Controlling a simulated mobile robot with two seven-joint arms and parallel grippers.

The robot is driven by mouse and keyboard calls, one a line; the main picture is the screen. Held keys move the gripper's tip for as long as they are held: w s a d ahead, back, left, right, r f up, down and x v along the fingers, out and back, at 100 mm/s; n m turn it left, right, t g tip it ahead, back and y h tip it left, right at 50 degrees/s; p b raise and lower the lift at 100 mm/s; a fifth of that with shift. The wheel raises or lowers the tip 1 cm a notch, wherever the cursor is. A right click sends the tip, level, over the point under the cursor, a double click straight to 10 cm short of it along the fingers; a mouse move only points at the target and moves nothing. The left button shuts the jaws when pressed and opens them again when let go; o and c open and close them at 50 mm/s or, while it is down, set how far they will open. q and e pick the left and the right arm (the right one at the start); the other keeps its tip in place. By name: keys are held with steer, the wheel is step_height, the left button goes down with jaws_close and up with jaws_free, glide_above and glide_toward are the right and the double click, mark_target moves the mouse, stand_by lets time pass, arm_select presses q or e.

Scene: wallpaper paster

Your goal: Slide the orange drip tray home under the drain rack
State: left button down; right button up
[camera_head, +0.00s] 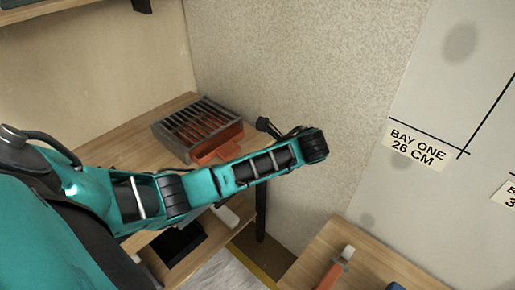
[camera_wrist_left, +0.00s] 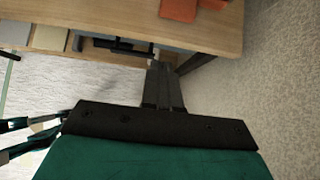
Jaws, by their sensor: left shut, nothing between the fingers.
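The dark slatted drain rack (camera_head: 198,122) sits on a wooden worktop near the corner of two walls. The orange drip tray (camera_head: 216,150) shows under the rack and sticks out from its front; my left arm hides part of its front edge. Part of an orange thing, likely the tray (camera_wrist_left: 178,10), is at the top of the left wrist view. My left gripper (camera_head: 263,124) is to the right of the tray, apart from it and beyond my arm. In the wrist view its fingers (camera_wrist_left: 160,68) are together and empty. My right gripper is not seen.
The patterned wall rises close to the right of my left gripper. The wooden worktop (camera_wrist_left: 215,28) ends in an edge near the fingers in the wrist view. Below is a shelf with a black item (camera_head: 180,243). Another wooden top (camera_head: 335,250) holds an orange-handled tool.

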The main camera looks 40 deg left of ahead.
arm_select(q)
steer(key=a+f, duration=0.2)
steer(key=a, duration=0.1)
steer(key=a+f, duration=0.2)
steer(key=a, duration=0.2)
steer(key=w+a+f, duration=0.1)
steer(key=a+f, duration=0.1)
steer(key=a, duration=0.2)
steer(key=shift+w+f, duration=0.1)
steer(key=shift+f, duration=0.2)
